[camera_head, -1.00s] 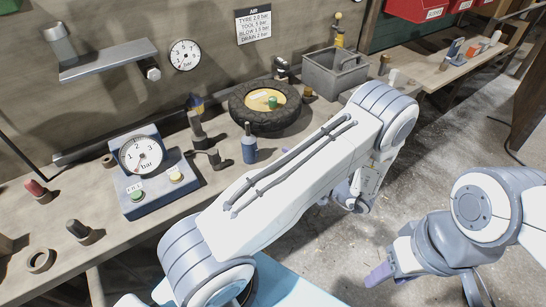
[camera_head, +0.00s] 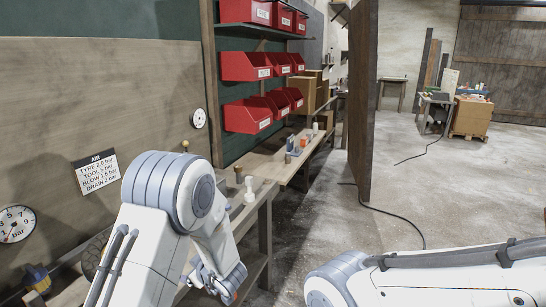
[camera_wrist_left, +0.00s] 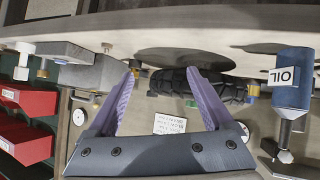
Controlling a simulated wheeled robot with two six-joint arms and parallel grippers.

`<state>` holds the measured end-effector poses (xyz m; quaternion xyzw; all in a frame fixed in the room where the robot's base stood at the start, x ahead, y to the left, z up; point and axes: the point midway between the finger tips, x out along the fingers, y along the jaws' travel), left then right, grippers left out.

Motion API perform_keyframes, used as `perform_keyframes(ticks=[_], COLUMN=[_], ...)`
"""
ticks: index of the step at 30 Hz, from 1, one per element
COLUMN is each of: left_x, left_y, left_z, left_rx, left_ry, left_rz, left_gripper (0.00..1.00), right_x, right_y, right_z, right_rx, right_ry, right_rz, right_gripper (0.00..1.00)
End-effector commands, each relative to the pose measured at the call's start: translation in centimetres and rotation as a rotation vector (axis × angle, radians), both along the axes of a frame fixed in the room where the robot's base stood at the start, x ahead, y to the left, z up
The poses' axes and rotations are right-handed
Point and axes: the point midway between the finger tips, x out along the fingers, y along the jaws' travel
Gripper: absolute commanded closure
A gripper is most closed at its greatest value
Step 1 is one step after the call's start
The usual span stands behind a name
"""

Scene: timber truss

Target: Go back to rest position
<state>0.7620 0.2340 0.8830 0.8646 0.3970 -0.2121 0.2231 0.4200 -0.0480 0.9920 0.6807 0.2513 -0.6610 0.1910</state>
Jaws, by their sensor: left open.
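My left arm (camera_head: 150,245) comes in from the left in the head view, bent at the elbow with its forearm hanging down in front of the bench. In the left wrist view my left gripper (camera_wrist_left: 160,74) has its two purple fingers spread wide. Nothing is held between them. My right arm (camera_head: 440,275) lies across the lower right of the head view. Its gripper is out of the picture.
The left wrist view shows the bench upside down, with a black tyre (camera_wrist_left: 225,88) and a blue OIL can (camera_wrist_left: 292,78). Red bins (camera_head: 255,66) hang above the bench (camera_head: 262,190). A brown partition (camera_head: 362,100) stands beyond. Grey floor (camera_head: 420,190) is open, crossed by a cable.

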Motion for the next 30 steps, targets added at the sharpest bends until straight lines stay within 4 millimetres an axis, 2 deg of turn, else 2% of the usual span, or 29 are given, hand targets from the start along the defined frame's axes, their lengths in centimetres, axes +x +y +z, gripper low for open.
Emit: perform_keyframes(ticks=[2,4,6,9,14,24,30], left_x=[0.2,-0.9,-2.9,-6.3,-11.4,-21.0,-22.5], left_y=[-2.2,-4.3,-5.9,-7.1,-7.3,-4.9,-9.3], left_z=[1.7,2.7,3.5,4.0,4.5,5.3,7.4], left_rx=[-0.102,-0.168,-0.206,-0.227,-0.221,-0.147,-0.122], left_ry=[0.045,0.118,0.203,0.320,0.486,0.804,0.844], left_rz=[-0.185,-0.353,-0.498,-0.648,-0.803,-0.968,-1.104], left_gripper=[0.15,0.15,0.15,0.15,0.15,0.15,0.15], right_x=[0.0,0.0,0.0,0.0,0.0,0.0,0.0], right_y=[0.0,0.0,0.0,0.0,0.0,0.0,0.0], right_z=[0.0,0.0,0.0,0.0,0.0,0.0,0.9], right_rx=[0.000,0.000,0.000,0.000,0.000,0.000,0.000], right_ry=[0.000,0.000,0.000,0.000,0.000,0.000,0.000], right_rz=[0.000,0.000,0.000,0.000,0.000,0.000,0.000], right_gripper=[0.50,0.50,0.50,0.50,0.50,0.50,0.50])
